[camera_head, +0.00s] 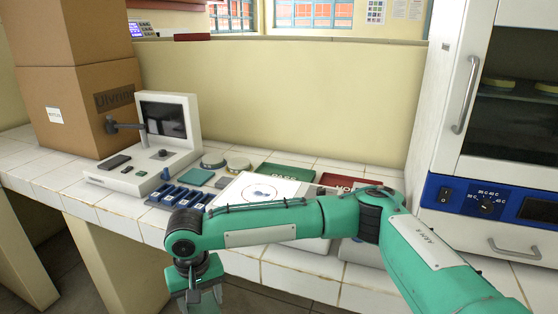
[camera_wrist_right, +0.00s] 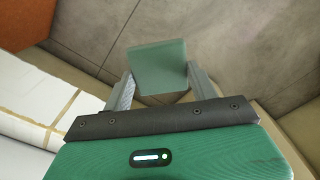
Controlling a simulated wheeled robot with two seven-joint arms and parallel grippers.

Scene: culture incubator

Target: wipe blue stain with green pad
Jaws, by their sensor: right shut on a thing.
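My right gripper (camera_head: 197,298) hangs low at the bottom of the head view, in front of the counter's front edge and below its top. In the right wrist view it is shut on a green pad (camera_wrist_right: 158,62), a flat square block held between the grey fingers over the floor. A white panel (camera_head: 291,188) lies on the counter, partly hidden behind my right arm. A small bluish mark (camera_head: 262,193), with some reddish colour near it, shows on the panel; it looks like the blue stain. My left gripper is not in view.
A blue rack (camera_head: 181,196), a teal square (camera_head: 195,177) and round dishes (camera_head: 237,162) stand left of the panel. A green tray (camera_head: 285,173) and a red tray (camera_head: 345,180) lie behind. A monitor device (camera_head: 163,120), cardboard boxes (camera_head: 75,90) and an incubator (camera_head: 500,130) flank them.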

